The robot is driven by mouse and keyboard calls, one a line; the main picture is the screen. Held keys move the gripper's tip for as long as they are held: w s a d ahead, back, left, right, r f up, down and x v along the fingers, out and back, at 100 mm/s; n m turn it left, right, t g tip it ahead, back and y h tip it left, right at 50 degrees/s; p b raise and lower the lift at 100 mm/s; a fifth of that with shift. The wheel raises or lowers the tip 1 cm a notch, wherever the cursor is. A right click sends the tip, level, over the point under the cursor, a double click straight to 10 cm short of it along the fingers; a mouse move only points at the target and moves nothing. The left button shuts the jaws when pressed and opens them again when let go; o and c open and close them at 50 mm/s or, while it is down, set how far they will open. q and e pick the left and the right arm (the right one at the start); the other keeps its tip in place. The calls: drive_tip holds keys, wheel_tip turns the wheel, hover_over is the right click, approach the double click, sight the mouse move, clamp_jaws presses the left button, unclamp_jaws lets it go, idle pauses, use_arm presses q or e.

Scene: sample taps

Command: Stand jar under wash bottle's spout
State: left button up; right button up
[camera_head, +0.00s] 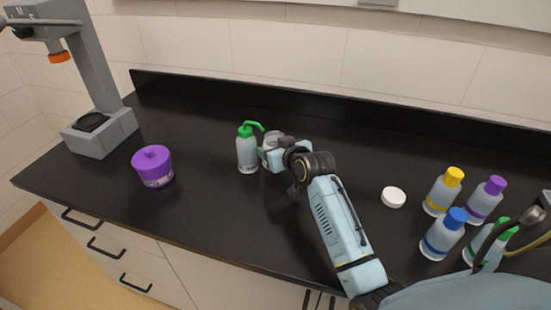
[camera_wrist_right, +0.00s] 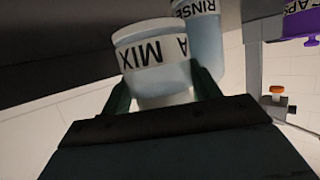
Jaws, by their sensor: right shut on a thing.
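The wash bottle (camera_head: 247,154) stands upright on the black bench, with a green cap and a green spout bending to the right. The clear jar (camera_head: 271,138) is just right of it, near the spout's tip, partly hidden by my right gripper (camera_head: 272,151). The right gripper is shut on the jar. In the right wrist view the jar (camera_wrist_right: 157,62), labelled "MIX A", appears inverted between the fingers (camera_wrist_right: 163,90), and the bottle (camera_wrist_right: 205,32), labelled "RINSE", is close behind it. I cannot tell whether the jar touches the bench or bottle. My left gripper is not in view.
A purple tub (camera_head: 153,168) and a grey stand (camera_head: 98,115) with an orange nozzle are at left. A white lid (camera_head: 393,197) lies right of my arm. Several capped bottles, including a yellow-capped one (camera_head: 442,194), stand at far right. The bench in front of the wash bottle is clear.

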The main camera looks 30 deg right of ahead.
drive_tip(key=shift+s+f, duration=0.1)
drive_tip(key=shift+f, duration=1.6)
drive_tip(key=shift+f, duration=0.2)
drive_tip(key=o, duration=0.7)
drive_tip(key=shift+r, duration=0.25)
drive_tip(key=d+p+v, duration=0.1)
drive_tip(key=v, duration=1.1)
drive_tip(key=shift+a, duration=0.45)
